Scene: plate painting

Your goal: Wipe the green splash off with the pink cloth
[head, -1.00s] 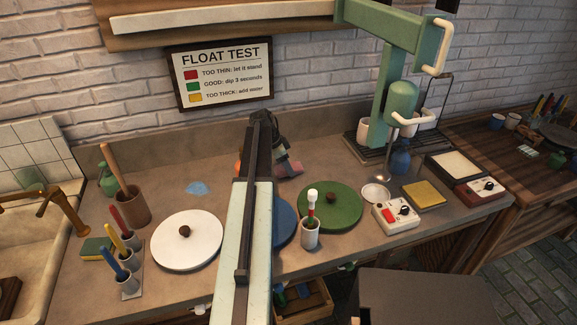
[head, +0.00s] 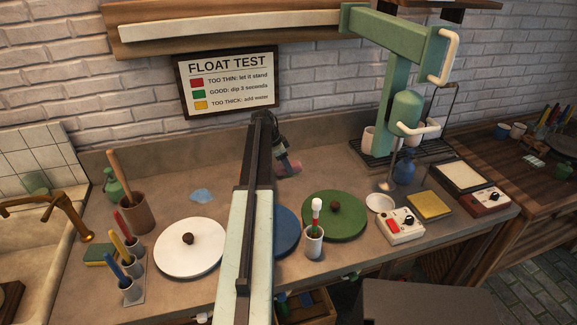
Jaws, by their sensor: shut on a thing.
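My arm runs up the middle of the picture, and my gripper (head: 284,158) is at its far end, over the back of the counter. It is shut on the pink cloth (head: 293,168), which hangs bunched from the fingers. I cannot tell whether the cloth touches the counter. No green splash shows; the counter behind my arm is hidden. A light blue splash (head: 201,195) lies on the counter to the left of my arm.
A white disc (head: 190,262), a blue disc (head: 287,240) and a green disc (head: 346,228) lie on the counter (head: 330,177). A cup with a red stick (head: 314,243) stands in front of the green one. A green stand machine (head: 391,90) rises at back right.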

